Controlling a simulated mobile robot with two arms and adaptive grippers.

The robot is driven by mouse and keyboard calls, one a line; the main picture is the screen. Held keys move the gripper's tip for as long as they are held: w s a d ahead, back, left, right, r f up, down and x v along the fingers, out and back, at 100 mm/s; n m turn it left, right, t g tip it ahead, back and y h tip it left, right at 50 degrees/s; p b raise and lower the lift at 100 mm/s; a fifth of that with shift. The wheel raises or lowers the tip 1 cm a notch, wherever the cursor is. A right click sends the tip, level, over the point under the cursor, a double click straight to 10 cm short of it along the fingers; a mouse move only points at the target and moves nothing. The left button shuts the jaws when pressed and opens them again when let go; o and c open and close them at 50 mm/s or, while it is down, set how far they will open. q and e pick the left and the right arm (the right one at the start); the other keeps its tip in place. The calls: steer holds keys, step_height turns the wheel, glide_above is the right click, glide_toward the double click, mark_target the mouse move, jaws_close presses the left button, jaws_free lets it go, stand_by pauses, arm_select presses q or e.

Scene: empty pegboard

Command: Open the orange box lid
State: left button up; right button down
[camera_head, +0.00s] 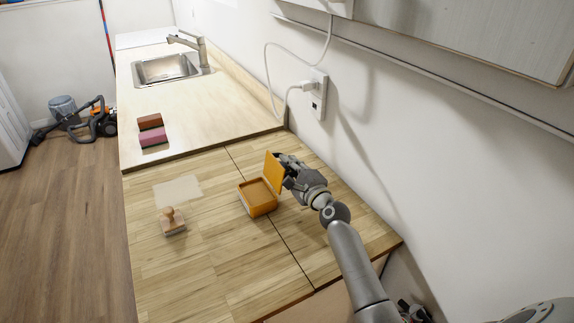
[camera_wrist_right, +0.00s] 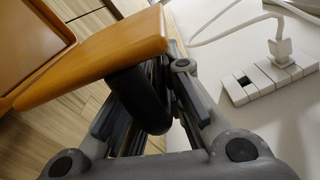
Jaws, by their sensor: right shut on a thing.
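The orange box (camera_head: 258,208) sits on the wooden counter. Its lid (camera_head: 272,172) stands raised, near upright, along the box's right side. My right gripper (camera_head: 284,168) is at the lid's right side, shut on it. In the right wrist view the lid's thick orange edge (camera_wrist_right: 110,52) crosses the upper left, against the dark fingers (camera_wrist_right: 148,92). The fingertips are partly hidden behind the lid there. My left gripper is not in view.
A wooden-handled stamp (camera_head: 173,222) stands left of the box, near a pale sheet (camera_head: 177,189). Pink (camera_head: 153,137) and brown (camera_head: 150,121) blocks lie farther back. A wall outlet (camera_head: 318,95) with a plugged cable is behind the gripper. The front counter is clear.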

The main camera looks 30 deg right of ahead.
stand_by(0.5)
steer(key=c, duration=1.5)
jaws_free()
steer(key=shift+d, duration=0.1)
steer(key=shift+o, duration=0.2)
steer(key=shift+s, duration=0.1)
steer(key=s, duration=1.2)
steer(key=shift+d, duration=0.2)
steer(key=shift+w, duration=0.1)
